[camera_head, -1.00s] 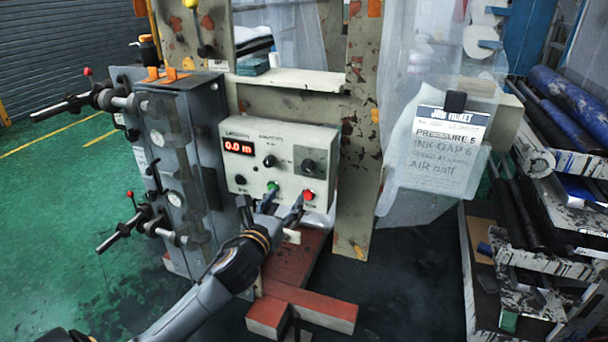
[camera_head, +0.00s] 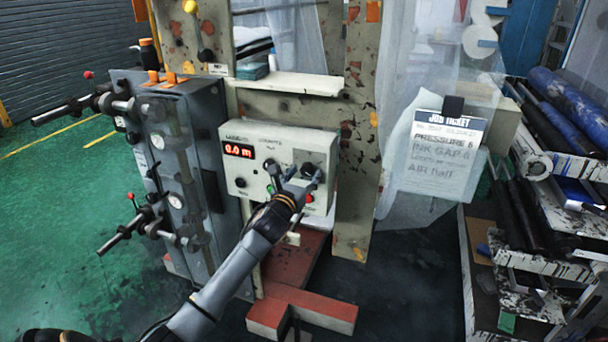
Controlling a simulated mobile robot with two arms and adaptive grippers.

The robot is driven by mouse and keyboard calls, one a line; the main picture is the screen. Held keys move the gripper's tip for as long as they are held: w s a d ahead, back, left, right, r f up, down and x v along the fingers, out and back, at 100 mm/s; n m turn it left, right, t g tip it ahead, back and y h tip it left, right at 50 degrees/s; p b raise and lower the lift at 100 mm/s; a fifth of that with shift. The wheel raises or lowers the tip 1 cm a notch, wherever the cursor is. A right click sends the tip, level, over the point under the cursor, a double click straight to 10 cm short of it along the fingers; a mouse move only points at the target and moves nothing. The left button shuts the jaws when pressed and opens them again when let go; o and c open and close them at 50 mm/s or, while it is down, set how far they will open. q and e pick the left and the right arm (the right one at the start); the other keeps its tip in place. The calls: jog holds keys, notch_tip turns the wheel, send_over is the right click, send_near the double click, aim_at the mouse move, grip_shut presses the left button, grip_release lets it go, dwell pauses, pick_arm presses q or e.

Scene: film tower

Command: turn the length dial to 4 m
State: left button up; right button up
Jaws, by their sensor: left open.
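A pale control box (camera_head: 253,199) is fixed to the machine frame, with a red display (camera_head: 239,151) reading 0.0 m. A small black knob (camera_head: 269,163) is at its upper middle and a larger dark dial (camera_head: 308,167) at its upper right. The labels are too small to tell which is the length dial. My left gripper (camera_head: 296,176) is open in front of the box, one finger near the small knob and the other by the larger dial, which is partly hidden. I cannot tell whether they touch. My right gripper is not in view.
A green button (camera_head: 270,189) and a red button (camera_head: 309,196) lie close to the gripper. Another black knob (camera_head: 240,182) is at lower left. A job ticket (camera_head: 446,150) hangs at right. A grey unit with levers (camera_head: 172,170) stands left. Red base beams (camera_head: 300,303) lie below.

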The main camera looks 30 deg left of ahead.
pick_arm(q)
jog(key=c, duration=1.1)
jog(key=shift+c, duration=0.2)
